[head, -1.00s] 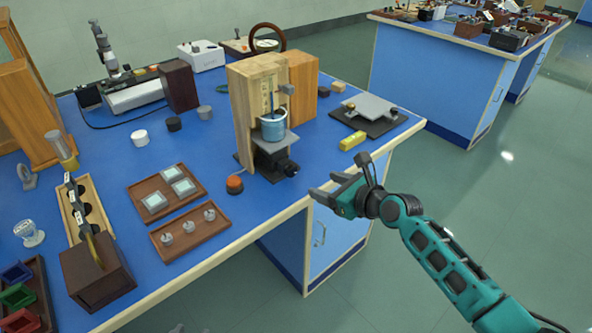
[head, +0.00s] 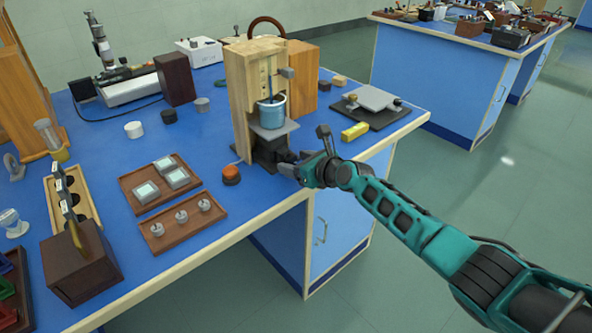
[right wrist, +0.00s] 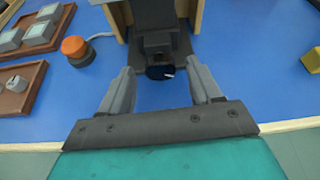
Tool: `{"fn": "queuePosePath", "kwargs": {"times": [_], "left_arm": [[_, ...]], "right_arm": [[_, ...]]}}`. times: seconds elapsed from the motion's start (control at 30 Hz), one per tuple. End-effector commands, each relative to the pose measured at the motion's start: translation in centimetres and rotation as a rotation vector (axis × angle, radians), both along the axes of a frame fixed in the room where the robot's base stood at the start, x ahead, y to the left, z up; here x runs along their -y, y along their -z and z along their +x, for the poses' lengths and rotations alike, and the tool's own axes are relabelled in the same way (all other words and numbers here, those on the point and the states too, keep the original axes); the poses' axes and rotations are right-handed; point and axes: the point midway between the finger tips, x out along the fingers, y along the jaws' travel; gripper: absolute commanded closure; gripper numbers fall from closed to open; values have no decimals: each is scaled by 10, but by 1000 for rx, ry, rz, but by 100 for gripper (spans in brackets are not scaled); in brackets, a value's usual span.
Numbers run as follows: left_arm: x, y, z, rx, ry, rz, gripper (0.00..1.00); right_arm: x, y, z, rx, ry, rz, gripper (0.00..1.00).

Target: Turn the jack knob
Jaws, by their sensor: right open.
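The jack (head: 266,150) is a black lift with a grey top plate, standing in the open front of a wooden stand (head: 239,110). A blue cup (head: 271,112) sits on the plate. The jack knob (right wrist: 160,72) is dark and round with a pale mark, facing me in the right wrist view. My right gripper (right wrist: 160,86) is open, with one finger on each side of the knob, and no finger is seen touching it. In the head view the right gripper (head: 286,163) hides most of the knob. My left gripper is not in view.
An orange button (head: 231,174) on a dark base is left of the jack. A yellow block (head: 354,131) lies right of it. Wooden trays (head: 187,222) with small pieces lie further left. The bench's front edge (head: 237,231) runs below the right arm.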

Motion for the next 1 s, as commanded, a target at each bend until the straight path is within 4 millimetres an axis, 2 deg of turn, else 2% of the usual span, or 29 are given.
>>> {"fn": "queuePosePath", "kwargs": {"times": [0.4, 1.0], "left_arm": [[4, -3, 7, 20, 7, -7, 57], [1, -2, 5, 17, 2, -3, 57]], "right_arm": [[-3, 1, 5, 0, 1, 0, 37], [-3, 2, 5, 0, 1, 0, 93]]}}
